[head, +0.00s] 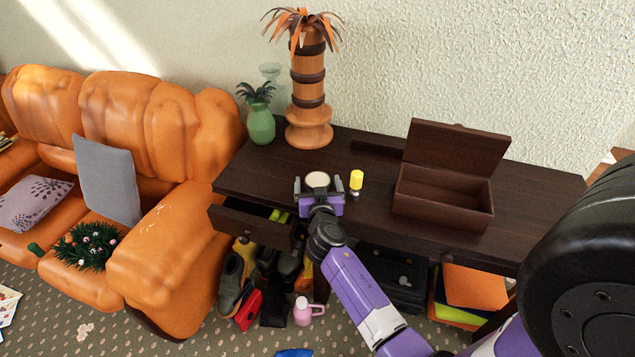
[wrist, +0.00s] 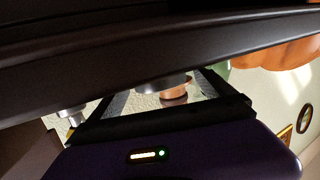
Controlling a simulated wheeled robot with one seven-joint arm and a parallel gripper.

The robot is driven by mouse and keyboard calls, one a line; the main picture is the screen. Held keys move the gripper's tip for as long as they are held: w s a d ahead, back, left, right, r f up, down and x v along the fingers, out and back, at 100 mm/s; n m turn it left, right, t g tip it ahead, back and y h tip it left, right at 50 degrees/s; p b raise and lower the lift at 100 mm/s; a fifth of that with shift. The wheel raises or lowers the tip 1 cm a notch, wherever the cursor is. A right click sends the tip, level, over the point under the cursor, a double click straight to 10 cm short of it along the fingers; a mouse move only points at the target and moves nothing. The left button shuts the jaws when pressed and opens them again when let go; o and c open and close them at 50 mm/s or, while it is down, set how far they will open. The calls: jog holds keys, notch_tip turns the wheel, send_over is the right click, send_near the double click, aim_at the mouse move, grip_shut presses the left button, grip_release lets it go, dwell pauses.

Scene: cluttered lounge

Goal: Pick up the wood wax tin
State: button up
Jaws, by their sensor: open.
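The wood wax tin appears to be the small round tin (head: 317,179) with a pale cream top and dark rim, near the front edge of the dark wooden table (head: 545,195). My gripper (head: 317,187) is open at that edge, with one finger on each side of the tin in the head view. I cannot tell whether either finger touches it. In the wrist view, which looks upside down, a grey metallic side of the tin (wrist: 165,82) shows between the fingers. Much of it is hidden by the dark table edge and my gripper.
A yellow-capped bottle (head: 356,182) stands close right of my gripper. An open wooden box (head: 445,195) is farther right. A palm-like lamp (head: 308,95) and green vase (head: 261,124) stand behind left. An open drawer (head: 250,228) juts out at the front left.

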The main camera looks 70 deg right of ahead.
jog(key=c, duration=1.7)
jog(key=shift+o, duration=0.2)
jog(key=shift+r, duration=0.1)
